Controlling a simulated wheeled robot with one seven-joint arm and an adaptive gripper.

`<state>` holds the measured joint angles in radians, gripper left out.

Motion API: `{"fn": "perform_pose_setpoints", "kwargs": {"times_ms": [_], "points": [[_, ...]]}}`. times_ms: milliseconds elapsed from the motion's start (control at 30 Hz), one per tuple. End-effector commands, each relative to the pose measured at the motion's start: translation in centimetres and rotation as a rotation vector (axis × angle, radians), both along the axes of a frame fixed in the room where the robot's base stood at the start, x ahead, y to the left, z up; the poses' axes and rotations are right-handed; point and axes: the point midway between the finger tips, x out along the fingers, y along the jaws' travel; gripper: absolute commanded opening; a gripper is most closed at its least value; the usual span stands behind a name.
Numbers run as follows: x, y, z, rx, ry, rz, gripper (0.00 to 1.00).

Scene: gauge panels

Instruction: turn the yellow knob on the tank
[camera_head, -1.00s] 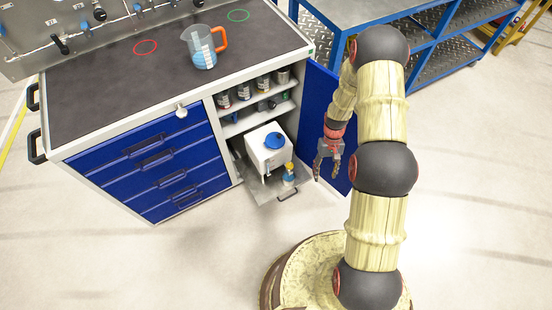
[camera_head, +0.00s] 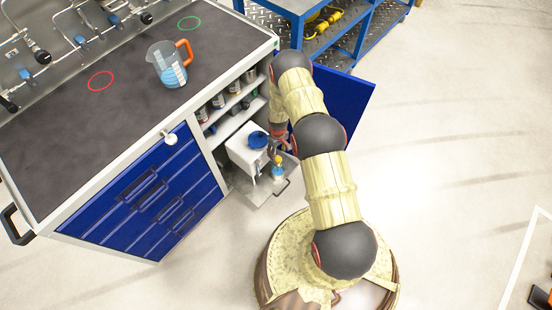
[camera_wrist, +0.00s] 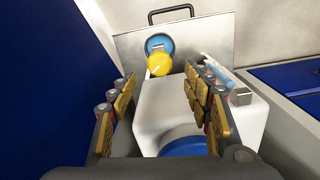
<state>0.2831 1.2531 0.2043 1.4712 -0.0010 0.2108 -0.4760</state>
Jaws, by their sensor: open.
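The white tank (camera_head: 246,152) with a blue cap (camera_head: 258,139) stands on a pulled-out shelf in the open cabinet. The yellow knob (camera_wrist: 159,64) sits on a blue round fitting (camera_wrist: 160,44) beyond the tank's far side in the wrist view. The knob also shows small in the head view (camera_head: 278,160), at the tank's front. My gripper (camera_wrist: 162,82) is open and empty. Its fingers spread over the tank on either side, with the knob ahead between the fingertips and apart from them. In the head view my arm hides most of the gripper.
The shelf tray (camera_wrist: 190,31) has a black handle (camera_wrist: 171,12). The open blue door (camera_head: 350,98) stands right of my gripper. Cans (camera_head: 218,101) fill the upper shelves. A jug (camera_head: 167,66) of blue liquid stands on the bench top (camera_head: 80,135).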

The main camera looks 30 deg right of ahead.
Motion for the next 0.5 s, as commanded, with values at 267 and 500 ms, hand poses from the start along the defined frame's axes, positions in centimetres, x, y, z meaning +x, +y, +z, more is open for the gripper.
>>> {"fn": "perform_pose_setpoints", "kwargs": {"times_ms": [267, 500], "points": [[-0.1, 0.0, -4.5, 0.001, 0.002, -0.002, 0.49], [-0.1, 0.0, -6.0, 0.0, 0.001, -0.002, 0.49]]}}
